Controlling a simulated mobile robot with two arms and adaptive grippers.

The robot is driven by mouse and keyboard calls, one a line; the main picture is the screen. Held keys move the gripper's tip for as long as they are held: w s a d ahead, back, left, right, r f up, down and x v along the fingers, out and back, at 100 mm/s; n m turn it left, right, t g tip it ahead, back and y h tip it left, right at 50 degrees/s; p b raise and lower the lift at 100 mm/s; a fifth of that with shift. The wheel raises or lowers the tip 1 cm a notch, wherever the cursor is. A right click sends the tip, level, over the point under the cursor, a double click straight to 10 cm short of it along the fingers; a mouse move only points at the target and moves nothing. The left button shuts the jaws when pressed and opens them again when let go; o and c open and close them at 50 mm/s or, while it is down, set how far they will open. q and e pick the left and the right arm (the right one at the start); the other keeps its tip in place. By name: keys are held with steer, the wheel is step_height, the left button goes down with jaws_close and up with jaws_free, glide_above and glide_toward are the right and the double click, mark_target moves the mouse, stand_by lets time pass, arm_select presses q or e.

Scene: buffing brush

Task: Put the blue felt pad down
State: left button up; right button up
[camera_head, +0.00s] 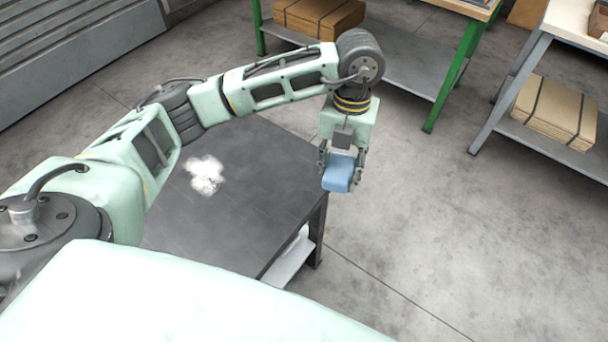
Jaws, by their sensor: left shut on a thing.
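The blue felt pad (338,173) is a small blue block held between the fingers of my left gripper (341,168). The gripper is shut on it and points down. In the picture the pad overlaps the right edge of the dark table (262,190); I cannot tell how high it is above the table's level. The pad's far side is partly hidden by the gripper. My right gripper is not in view.
A white powdery patch (206,175) lies on the table's left part. A white lower shelf (290,258) shows under the table. A green-legged bench (407,72) and a grey-legged bench (563,140), both bearing brown stacks, stand behind. Concrete floor (430,230) is clear at right.

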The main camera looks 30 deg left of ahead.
arm_select(q)
steer(key=n, duration=0.2)
steer(key=w+d+r+n, duration=0.1)
steer(key=n, duration=0.1)
steer(key=shift+h+b, duration=0.3)
steer(key=shift+d+r+n, duration=0.1)
steer(key=shift+r+n, duration=0.05)
steer(key=shift+n, duration=0.45)
steer(key=shift+w+a, duration=0.1)
steer(key=shift+a, duration=0.1)
steer(key=p, duration=0.2)
glide_above(304, 174)
step_height(304, 174, down, 7)
steer(key=shift+w+a+r, duration=0.1)
step_height(304, 174, down, 2)
steer(key=shift+w+f, duration=0.1)
steer(key=shift+f, duration=0.15)
steer(key=shift+f+p, duration=0.3)
steer(key=shift+f, duration=0.35)
